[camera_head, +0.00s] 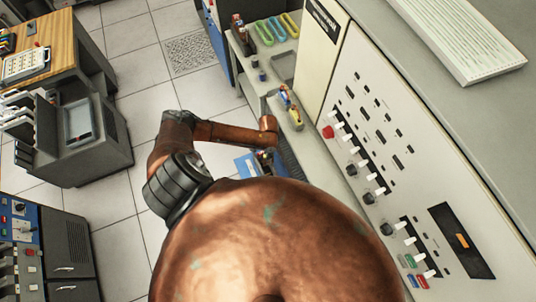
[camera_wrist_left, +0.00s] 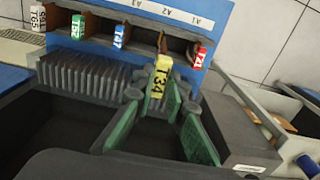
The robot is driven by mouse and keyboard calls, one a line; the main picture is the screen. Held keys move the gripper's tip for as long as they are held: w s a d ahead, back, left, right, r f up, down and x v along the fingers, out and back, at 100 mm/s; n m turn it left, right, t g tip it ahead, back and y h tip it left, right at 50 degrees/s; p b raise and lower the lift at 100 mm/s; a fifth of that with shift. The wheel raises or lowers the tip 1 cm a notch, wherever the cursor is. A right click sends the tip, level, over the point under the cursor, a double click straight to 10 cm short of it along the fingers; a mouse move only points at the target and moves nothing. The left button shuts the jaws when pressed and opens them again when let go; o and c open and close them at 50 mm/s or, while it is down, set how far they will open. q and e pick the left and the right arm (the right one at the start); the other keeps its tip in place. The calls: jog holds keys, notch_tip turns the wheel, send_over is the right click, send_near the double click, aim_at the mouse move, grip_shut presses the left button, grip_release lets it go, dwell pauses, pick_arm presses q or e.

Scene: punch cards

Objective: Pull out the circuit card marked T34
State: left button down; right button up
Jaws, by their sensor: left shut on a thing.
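The circuit card marked T34 (camera_wrist_left: 160,76) has a yellow end with dark lettering and stands in the middle of the left wrist view. My left gripper (camera_wrist_left: 158,103) has green fingers and is shut on this card, just in front of the blue rack (camera_wrist_left: 225,20). The card's lower part is hidden between the fingers, and I cannot tell how far it sits in a slot. In the head view, a small part of the blue rack (camera_head: 244,166) shows beside my copper arm, and the gripper there is too small to read. My right gripper is not in view.
Other cards stand in the rack: a red one (camera_wrist_left: 199,55) to the right, a blue one (camera_wrist_left: 119,37) and a green one (camera_wrist_left: 78,27) to the left. A grey console (camera_head: 385,130) with switches stands on the right. Tiled floor (camera_head: 120,60) lies open on the left.

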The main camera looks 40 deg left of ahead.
pick_arm(q)
jog(key=shift+r, duration=3)
jog(key=shift+s, duration=0.1)
